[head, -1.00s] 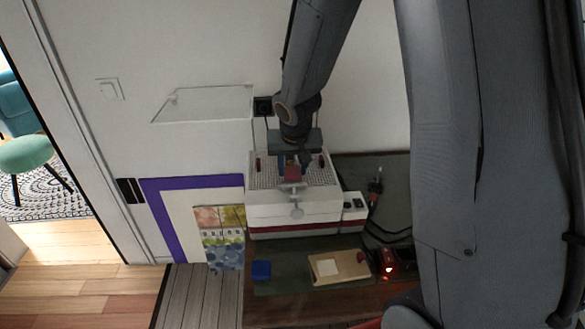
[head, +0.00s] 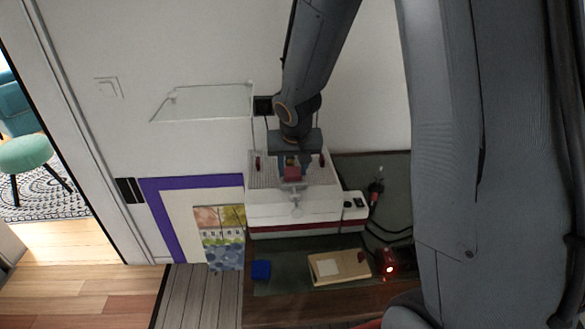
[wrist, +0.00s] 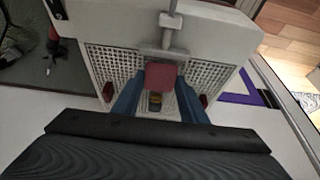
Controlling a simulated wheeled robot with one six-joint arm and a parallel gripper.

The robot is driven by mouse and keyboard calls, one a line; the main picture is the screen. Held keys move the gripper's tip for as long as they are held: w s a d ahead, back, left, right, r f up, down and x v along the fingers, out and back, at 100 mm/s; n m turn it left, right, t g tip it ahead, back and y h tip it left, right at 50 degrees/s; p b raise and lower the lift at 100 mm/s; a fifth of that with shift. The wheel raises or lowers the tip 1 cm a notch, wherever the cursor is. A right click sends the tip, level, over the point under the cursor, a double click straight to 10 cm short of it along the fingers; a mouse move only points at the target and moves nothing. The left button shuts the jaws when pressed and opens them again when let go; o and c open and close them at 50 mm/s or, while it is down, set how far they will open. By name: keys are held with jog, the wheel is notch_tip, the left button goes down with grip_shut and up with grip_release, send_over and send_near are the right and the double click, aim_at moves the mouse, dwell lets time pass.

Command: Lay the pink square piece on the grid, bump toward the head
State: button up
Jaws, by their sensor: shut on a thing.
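My gripper (head: 291,168) is above the perforated grid (head: 325,176) on top of the white machine (head: 285,212). In the wrist view its two blue fingers (wrist: 160,98) are shut on the pink square piece (wrist: 161,76), which also shows in the head view (head: 291,173). The piece lies close to the grey T-shaped head (wrist: 164,50) at the machine's front. A small dark and yellow part (wrist: 155,101) shows between the fingers, behind the piece. I cannot tell whether the piece touches the grid, and its bump is not clearly visible.
Small red posts (wrist: 107,91) stand at the sides of the grid. A clear shelf (head: 203,102) juts from the wall at left. A blue block (head: 261,270), a wooden board (head: 339,267) and a glowing red lamp (head: 390,262) are on the bench in front. Cables lie at right.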

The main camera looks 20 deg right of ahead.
jog(key=shift+f+b, duration=0.6)
jog(key=shift+b, duration=0.15)
dwell(0.4)
jog(key=o, duration=1.2)
jog(key=shift+r, duration=0.15)
jog(key=shift+r+p, duration=3.25)
jog(key=shift+r, duration=0.15)
jog(key=shift+s, duration=0.15)
jog(key=s+g+b, duration=0.1)
jog(key=s, duration=0.6)
jog(key=s+n+g+b, duration=0.1)
jog(key=s, duration=0.5)
jog(key=s+f+n+g, duration=0.1)
jog(key=s, duration=0.6)
jog(key=shift+s+y+b, duration=0.35)
jog(key=shift+y+b, duration=0.05)
